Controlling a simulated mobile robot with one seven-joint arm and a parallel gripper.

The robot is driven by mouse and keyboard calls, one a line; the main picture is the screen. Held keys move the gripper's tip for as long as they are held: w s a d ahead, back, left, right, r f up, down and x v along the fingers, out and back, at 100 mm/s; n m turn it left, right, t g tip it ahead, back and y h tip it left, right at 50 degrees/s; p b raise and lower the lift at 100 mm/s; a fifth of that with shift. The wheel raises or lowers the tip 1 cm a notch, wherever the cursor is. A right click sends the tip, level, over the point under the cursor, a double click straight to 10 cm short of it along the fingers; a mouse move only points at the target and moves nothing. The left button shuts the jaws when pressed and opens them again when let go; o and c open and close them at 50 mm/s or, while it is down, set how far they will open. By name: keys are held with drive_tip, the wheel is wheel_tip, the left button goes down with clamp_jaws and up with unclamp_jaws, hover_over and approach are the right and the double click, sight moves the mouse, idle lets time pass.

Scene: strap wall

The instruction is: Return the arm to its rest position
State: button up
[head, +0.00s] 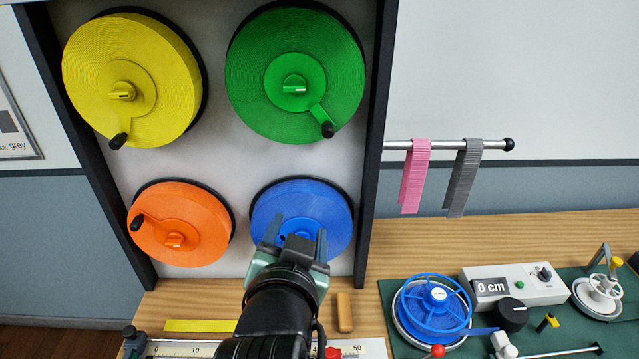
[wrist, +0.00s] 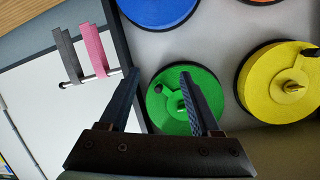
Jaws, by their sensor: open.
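My gripper (head: 293,246) is in front of the lower part of the blue strap reel (head: 303,205) in the head view. Its two fingers are apart with nothing between them. In the wrist view my gripper (wrist: 160,75) is also open and empty, with the green reel (wrist: 172,102) behind its fingers and the blue reel (wrist: 158,8) at the top edge. The gripper hides part of the blue reel in the head view. I cannot tell how far the fingertips stand from the wall.
Yellow (head: 130,80), green (head: 296,75) and orange (head: 180,222) reels hang on the framed panel. A rail (head: 440,144) holds pink (head: 415,175) and grey (head: 463,178) straps. The bench holds a blue handwheel (head: 432,308), a display box (head: 515,285), a ruler and a yellow strip (head: 200,325).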

wheel_tip(320, 180, up, 20)
drive_tip(key=s+d+n+t+b, duration=0.1)
drive_tip(key=s+d+n+t, duration=0.15)
drive_tip(key=t, duration=0.45)
drive_tip(key=s+r+n+t, duration=0.2)
drive_tip(key=s+r+t, duration=0.4)
drive_tip(key=s+r, duration=0.3)
wheel_tip(320, 180, up, 4)
drive_tip(key=shift+s+d+f+y+b, duration=0.1)
drive_tip(key=shift+s+d+y+b, duration=0.15)
drive_tip(key=shift+y+b, duration=0.2)
